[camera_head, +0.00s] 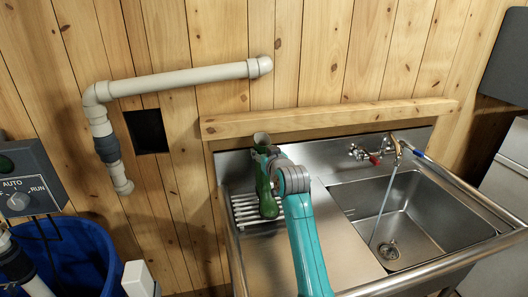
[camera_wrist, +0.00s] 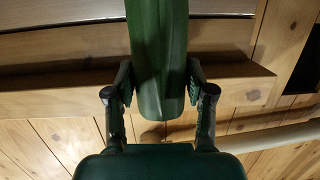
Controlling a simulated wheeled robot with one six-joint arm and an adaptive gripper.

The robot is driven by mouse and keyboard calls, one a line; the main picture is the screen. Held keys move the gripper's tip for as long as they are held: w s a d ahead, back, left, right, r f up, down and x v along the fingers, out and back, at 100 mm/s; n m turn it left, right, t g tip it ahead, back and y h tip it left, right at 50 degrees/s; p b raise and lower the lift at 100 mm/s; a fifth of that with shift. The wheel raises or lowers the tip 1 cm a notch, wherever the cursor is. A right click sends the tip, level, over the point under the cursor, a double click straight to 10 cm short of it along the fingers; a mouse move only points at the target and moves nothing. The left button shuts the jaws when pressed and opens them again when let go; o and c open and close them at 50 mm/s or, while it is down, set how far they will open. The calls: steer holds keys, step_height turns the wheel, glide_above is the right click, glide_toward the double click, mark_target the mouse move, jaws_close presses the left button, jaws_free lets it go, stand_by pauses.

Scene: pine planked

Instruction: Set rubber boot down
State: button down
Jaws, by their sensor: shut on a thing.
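The green rubber boot (camera_head: 265,190) is upright in the head view, its open top towards the wall and its foot low, over the white slatted rack on the left of the sink unit. I cannot tell whether its sole touches the rack. In the wrist view the boot (camera_wrist: 158,50) fills the upper middle, between the two dark fingers. My gripper (camera_wrist: 160,92) is shut on the boot, with one finger on each side of it. In the head view my teal arm and wrist hide part of the boot's right side and most of the gripper.
The slatted rack (camera_head: 244,213) lies on the steel drainboard (camera_head: 343,243). The sink basin (camera_head: 425,222) is to the right, with water running from the tap (camera_head: 396,150). A wooden ledge (camera_head: 325,117) runs behind. A blue bin (camera_head: 75,262) and grey pipe (camera_head: 180,80) are left.

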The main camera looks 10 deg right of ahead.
steer(key=shift+f, duration=0.15)
steer(key=shift+c, duration=1.6)
jaws_free()
steer(key=shift+s, duration=0.1)
